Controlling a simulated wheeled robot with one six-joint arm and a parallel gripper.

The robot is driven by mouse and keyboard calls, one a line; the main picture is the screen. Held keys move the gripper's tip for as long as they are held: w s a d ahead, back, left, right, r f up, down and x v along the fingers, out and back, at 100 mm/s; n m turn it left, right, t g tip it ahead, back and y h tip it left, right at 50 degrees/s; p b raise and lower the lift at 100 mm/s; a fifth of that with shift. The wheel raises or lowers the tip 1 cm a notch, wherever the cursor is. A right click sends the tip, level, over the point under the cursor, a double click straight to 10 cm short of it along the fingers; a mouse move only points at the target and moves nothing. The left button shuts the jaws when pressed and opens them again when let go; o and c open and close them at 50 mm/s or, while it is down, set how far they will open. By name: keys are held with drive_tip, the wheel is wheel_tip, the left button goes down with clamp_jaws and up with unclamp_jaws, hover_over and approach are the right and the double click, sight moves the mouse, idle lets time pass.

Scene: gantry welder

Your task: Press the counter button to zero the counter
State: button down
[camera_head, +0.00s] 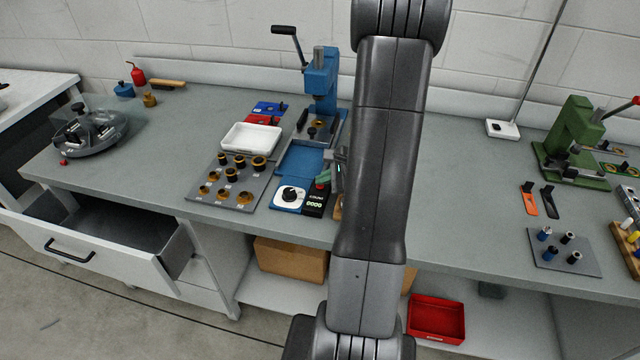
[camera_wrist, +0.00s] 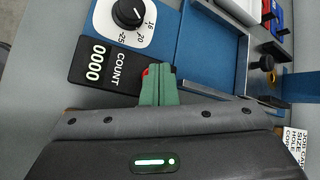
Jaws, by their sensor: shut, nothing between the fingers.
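The counter (camera_wrist: 97,66) is a black panel marked COUNT, and its display reads 0000 in the wrist view. It also shows in the head view (camera_head: 314,204), at the front of the blue press fixture. The red counter button (camera_wrist: 145,73) is mostly hidden by my green fingertips in the wrist view; a bit of red shows at their left edge. My gripper (camera_wrist: 158,70) is shut and empty, its tips at the button. It also shows in the head view (camera_head: 324,177). I cannot tell whether the tips touch the button.
A white dial plate with a black knob (camera_head: 290,194) sits left of the counter. Left of it is a grey tray (camera_head: 241,205) of bushings, with a white bin (camera_head: 251,139) behind. The blue press (camera_head: 321,80) stands at the back.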

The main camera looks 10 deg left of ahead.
drive_tip(key=shift+r+p, duration=0.45)
drive_tip(key=shift+r, duration=0.4)
wheel_tip(320, 180, up, 5)
drive_tip(key=p, duration=0.3)
drive_tip(key=shift+p, duration=0.3)
drive_tip(key=shift+s, duration=0.15)
idle(0.3)
